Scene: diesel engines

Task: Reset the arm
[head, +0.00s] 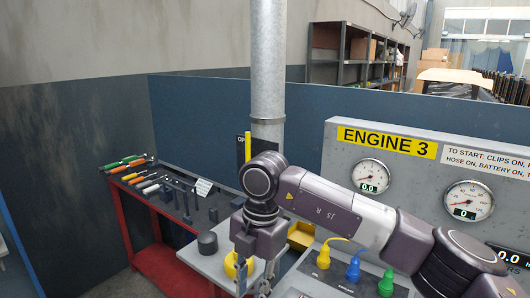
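My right arm comes in from the right and reaches across the front of the engine panel. Its gripper (254,281) points down over the grey bench top, with its two fingers apart and nothing seen between them. A yellow rounded object (231,266) shows just left of and partly behind the fingers; I cannot tell whether they touch. My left gripper is not in view.
The ENGINE 3 panel (387,143) with gauges stands behind the arm. Yellow, blue and green connectors (354,271) are below it. A black cylinder (207,243), a yellow bin (301,236) and a red tool bench (119,217) are nearby. A metal pipe (268,70) rises behind.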

